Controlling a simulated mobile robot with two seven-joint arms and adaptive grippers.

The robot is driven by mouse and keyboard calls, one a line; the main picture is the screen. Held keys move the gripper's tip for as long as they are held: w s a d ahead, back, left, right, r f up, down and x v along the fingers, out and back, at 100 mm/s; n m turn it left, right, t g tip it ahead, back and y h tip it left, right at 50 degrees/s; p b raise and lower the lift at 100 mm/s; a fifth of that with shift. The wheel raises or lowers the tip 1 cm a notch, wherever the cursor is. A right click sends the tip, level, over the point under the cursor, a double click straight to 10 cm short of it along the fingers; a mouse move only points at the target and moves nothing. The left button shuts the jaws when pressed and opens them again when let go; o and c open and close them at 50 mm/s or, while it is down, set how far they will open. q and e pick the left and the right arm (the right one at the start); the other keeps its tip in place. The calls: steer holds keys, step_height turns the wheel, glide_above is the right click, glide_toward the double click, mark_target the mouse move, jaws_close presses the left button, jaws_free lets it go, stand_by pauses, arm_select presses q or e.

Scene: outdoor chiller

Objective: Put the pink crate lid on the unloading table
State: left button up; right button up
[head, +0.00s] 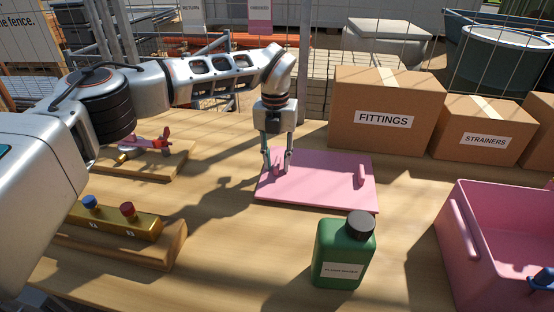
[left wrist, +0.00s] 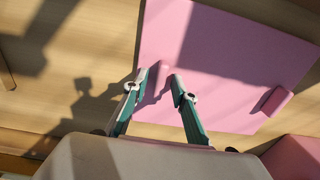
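The pink crate lid (head: 322,182) lies flat on the wooden table in the middle of the head view. It has two upright pink handles, one near its right edge (head: 361,174) and one near its left edge, mostly hidden by my gripper. My left gripper (head: 278,168) points down over the lid's left side. In the left wrist view the gripper (left wrist: 160,80) has its fingers apart, with the left handle between or just beyond their tips; I cannot tell whether they touch it. The lid (left wrist: 225,55) fills the upper right there. My right gripper is not in view.
A green bottle (head: 342,255) stands close in front of the lid. A pink crate (head: 453,236) is at right. Boxes marked FITTINGS (head: 385,95) and STRAINERS (head: 484,120) stand behind. A valve board (head: 150,165) and a gold block with knobs (head: 115,220) are at left.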

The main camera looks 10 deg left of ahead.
arm_select(q)
step_height(320, 180, up, 12)
steer(key=shift+r, duration=0.15)
stand_by(0.7)
steer(key=shift+a, duration=0.1)
